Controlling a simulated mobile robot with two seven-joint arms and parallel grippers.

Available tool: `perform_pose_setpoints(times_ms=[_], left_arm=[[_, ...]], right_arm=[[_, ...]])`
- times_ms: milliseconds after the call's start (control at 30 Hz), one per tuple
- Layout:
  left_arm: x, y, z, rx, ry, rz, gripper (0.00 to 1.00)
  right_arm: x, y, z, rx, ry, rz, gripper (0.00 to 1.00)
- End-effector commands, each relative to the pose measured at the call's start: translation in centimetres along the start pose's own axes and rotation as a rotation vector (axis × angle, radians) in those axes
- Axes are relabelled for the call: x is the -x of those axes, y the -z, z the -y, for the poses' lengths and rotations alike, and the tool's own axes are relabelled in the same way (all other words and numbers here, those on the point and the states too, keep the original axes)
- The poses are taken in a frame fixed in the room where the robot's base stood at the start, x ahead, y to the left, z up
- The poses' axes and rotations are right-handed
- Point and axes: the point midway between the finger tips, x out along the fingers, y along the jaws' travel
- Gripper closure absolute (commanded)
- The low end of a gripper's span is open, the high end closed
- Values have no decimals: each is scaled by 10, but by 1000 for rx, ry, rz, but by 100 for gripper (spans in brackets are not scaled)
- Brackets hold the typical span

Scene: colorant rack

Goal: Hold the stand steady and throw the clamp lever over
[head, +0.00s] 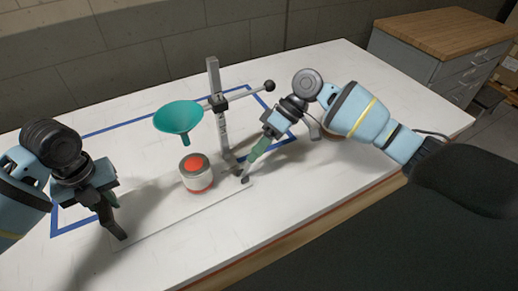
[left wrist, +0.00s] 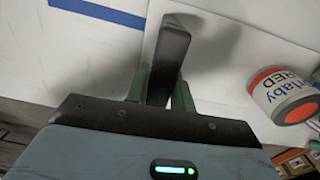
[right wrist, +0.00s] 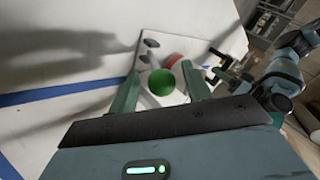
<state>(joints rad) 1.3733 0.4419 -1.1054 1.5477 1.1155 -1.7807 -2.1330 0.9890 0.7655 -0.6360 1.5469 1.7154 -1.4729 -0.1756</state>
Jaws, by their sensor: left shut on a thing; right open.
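The stand has a pale base plate (head: 150,222) and an upright grey post (head: 215,90) carrying a teal funnel (head: 178,117). My left gripper (head: 105,205) is shut on a dark upright handle (left wrist: 170,55) at the plate's left end. The clamp lever (head: 259,149) has a green grip and rises from the plate's right end. My right gripper (head: 268,132) is open above it. In the right wrist view the round green grip end (right wrist: 160,82) shows between the spread fingers, with gaps on both sides. The fingertips are partly hidden in the head view.
A tin with a red top (head: 196,170) stands on the plate below the funnel; its label shows in the left wrist view (left wrist: 280,95). A rod with a black ball (head: 268,86) juts from the post. Blue tape (head: 130,126) marks the table; the back right is clear.

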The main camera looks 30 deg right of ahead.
Motion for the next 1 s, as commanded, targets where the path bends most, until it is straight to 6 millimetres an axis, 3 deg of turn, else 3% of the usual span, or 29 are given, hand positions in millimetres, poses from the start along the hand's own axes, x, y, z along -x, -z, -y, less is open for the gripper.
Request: perform_pose_setpoints(times_ms=[167,600,800,1000], left_arm=[[0,0,0,2,1,1,100],[0,0,1,1,3,1,100],[0,0,1,0,3,1,100],[0,0,1,0,4,1,100]], right_arm=[[21,0,-1,0,-4,-3,51],[102,0,-1,-1,-3,-3,51],[117,0,0,-2,-2,0,51],[119,0,0,-1,-2,-1,51]])
